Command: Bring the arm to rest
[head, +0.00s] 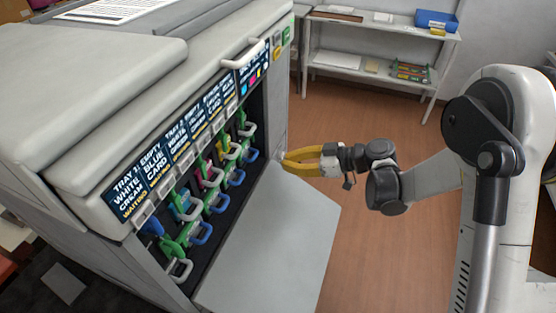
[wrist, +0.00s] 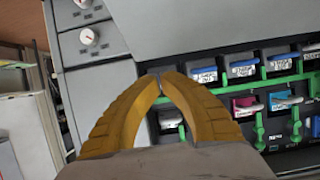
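My gripper (head: 284,160) has yellow fingers and is beside the right end of the printer's open front in the head view. In the wrist view, my gripper (wrist: 160,82) has its fingertips together with no held object visible between them. The printer (head: 240,80) stands on the left with its grey front door (head: 270,235) folded down. Inside are rows of toner cartridges with blue handles (head: 203,234) and green levers (head: 172,248). In the wrist view, labelled blue cartridges (wrist: 242,70) lie to the right of my fingers.
A display strip (head: 165,160) runs above the cartridges. A white shelf (head: 380,30) with a blue bin (head: 437,20) stands at the back. The brown floor (head: 370,255) to the right of the door is open. Grey panels with dials (wrist: 88,38) show at the wrist view's upper left.

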